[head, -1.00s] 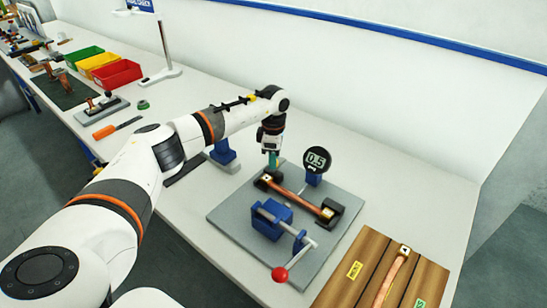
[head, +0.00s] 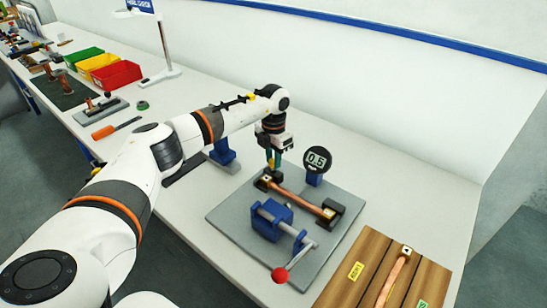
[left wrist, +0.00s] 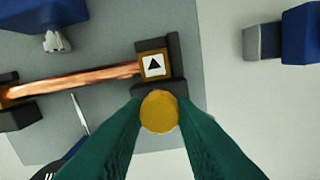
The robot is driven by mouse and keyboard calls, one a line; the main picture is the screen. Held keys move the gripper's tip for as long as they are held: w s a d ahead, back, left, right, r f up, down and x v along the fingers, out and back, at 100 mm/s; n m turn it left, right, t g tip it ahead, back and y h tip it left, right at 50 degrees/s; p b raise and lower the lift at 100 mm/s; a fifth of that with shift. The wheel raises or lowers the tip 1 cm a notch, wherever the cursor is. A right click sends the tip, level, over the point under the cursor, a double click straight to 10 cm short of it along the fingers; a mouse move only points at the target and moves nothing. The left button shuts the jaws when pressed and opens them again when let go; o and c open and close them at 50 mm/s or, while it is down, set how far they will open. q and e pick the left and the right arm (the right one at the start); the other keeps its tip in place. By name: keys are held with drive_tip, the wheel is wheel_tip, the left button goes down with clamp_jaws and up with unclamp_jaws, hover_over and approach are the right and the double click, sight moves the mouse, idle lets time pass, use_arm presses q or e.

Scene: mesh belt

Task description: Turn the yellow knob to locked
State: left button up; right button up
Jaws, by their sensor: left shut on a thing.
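The round yellow knob (left wrist: 160,112) shows in the left wrist view, between the green fingertips of my left gripper (left wrist: 159,116). The fingers are shut on it, one on each side. In the head view my left gripper (head: 274,163) points down at the far left end of the fixture, and I cannot make out the knob there. The knob lies beside a dark end holder (left wrist: 174,62). No locked mark is readable. My right gripper is not in view.
A copper bar (head: 297,197) lies between two dark holders on the grey plate (head: 228,211). Beside it are a blue clamp (head: 268,222) with a red-ended lever (head: 280,274) and a round gauge (head: 317,159). A wooden tray (head: 338,287) stands at front right.

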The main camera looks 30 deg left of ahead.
use_arm(q)
drive_tip(key=n, duration=0.3)
drive_tip(key=shift+r+n, duration=0.1)
drive_tip(key=shift+n, duration=0.3)
drive_tip(key=n, duration=0.3)
drive_tip(key=shift+n+p, duration=0.3)
drive_tip(key=n, duration=0.3)
drive_tip(key=shift+n+p, duration=0.3)
drive_tip(key=n+p, duration=0.1)
drive_tip(key=n, duration=0.2)
drive_tip(key=shift+w+a+r+n, duration=0.1)
drive_tip(key=shift+n, duration=0.2)
drive_tip(key=n+p, duration=0.1)
drive_tip(key=n, duration=0.4)
drive_tip(key=shift+n+p, duration=0.3)
drive_tip(key=n+p, duration=0.2)
drive_tip(key=n, duration=0.2)
drive_tip(key=shift+n, duration=0.8)
